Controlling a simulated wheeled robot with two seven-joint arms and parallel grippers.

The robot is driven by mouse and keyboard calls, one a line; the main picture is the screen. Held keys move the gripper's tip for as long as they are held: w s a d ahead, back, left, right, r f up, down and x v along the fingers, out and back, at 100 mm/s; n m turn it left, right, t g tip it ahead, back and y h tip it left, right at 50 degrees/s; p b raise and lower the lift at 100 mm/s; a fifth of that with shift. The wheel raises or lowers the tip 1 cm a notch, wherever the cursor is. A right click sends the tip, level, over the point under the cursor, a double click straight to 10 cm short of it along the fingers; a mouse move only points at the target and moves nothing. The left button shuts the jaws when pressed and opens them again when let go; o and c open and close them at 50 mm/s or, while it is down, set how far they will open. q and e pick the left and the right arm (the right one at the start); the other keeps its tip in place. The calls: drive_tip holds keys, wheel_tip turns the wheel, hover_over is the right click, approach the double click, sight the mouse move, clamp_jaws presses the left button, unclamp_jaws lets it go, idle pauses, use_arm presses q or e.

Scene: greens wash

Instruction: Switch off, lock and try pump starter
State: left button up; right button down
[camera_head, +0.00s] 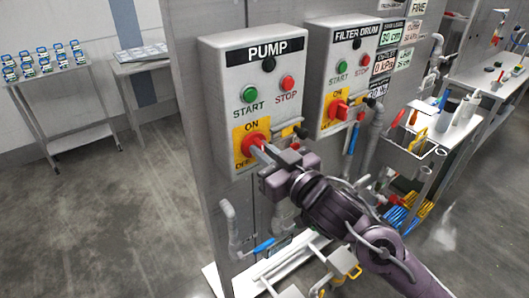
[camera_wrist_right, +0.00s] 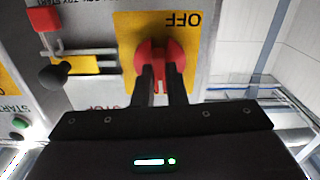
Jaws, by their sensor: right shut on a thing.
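The PUMP starter box (camera_head: 215,64) is on the grey panel, with a green START button (camera_head: 249,95), a red STOP button (camera_head: 287,83) and a red rotary switch (camera_head: 254,145) on a yellow ON/OFF plate (camera_head: 237,133). My right gripper (camera_head: 262,152) is at the switch, its fingers shut on the handle. In the right wrist view the fingers (camera_wrist_right: 160,84) sit on both sides of the red handle (camera_wrist_right: 159,56), below the word OFF in that picture. A hasp with a black knob (camera_wrist_right: 53,76) is beside the plate. My left gripper is out of view.
A FILTER DRUM starter box (camera_head: 352,60) with its own red switch (camera_head: 338,109) is close on the right. Pipes and a blue-handled valve (camera_head: 264,245) are below. A tool bin (camera_head: 408,158) stands right; a side table (camera_head: 50,78) holds several small items. Floor at left is clear.

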drive_tip(key=shift+s+a+f+n+b, duration=0.15)
drive_tip(key=shift+n+b, duration=2.6)
drive_tip(key=shift+n, duration=1.55)
drive_tip(key=shift+f+n+b, duration=0.15)
drive_tip(key=shift+n+b, duration=2.6)
drive_tip(key=shift+n, duration=1.55)
drive_tip(key=c, duration=1.5)
unclamp_jaws()
